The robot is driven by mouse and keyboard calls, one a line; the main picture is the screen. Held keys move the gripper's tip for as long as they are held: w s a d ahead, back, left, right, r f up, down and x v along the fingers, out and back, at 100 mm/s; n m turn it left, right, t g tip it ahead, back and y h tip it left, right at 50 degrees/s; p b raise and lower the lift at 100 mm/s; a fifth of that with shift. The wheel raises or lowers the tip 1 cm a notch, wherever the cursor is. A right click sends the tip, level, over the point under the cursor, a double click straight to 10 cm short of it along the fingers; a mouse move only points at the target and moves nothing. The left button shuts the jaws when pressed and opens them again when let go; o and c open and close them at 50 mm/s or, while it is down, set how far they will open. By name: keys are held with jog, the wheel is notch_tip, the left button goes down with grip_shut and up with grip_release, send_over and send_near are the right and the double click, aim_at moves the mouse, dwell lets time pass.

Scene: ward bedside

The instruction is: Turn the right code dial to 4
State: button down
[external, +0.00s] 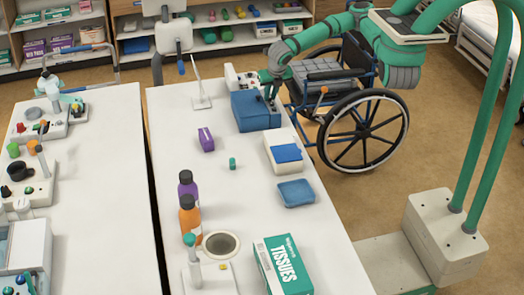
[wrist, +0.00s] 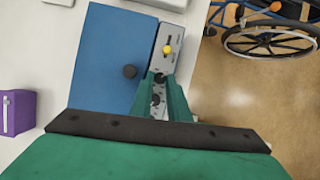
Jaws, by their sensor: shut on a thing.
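A blue box (external: 252,112) with a grey panel stands near the far right edge of the white table. The grey panel strip (wrist: 174,36) carries a yellow knob (wrist: 167,49) and small black dials. My gripper (external: 269,94) reaches down at the box. In the wrist view its green fingers (wrist: 160,77) are shut on a black code dial (wrist: 159,78). Another dark round part (wrist: 155,98) shows between the fingers. No dial digits are readable.
A wheelchair (external: 365,125) stands close to the right of the table. A white device (external: 240,77) stands behind the blue box.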

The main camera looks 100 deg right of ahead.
jog(key=shift+w+m+g, duration=0.1)
jog(key=shift+m+g, duration=0.3)
jog(key=shift+m, duration=0.7)
jog(key=shift+f, duration=0.1)
jog(key=c, duration=1.7)
grip_release()
jog(key=shift+w, duration=0.1)
jog(key=shift+a+r, duration=0.2)
jog(key=shift+r, duration=0.5)
jog(key=shift+v, duration=3.3)
jog(key=shift+a, duration=0.1)
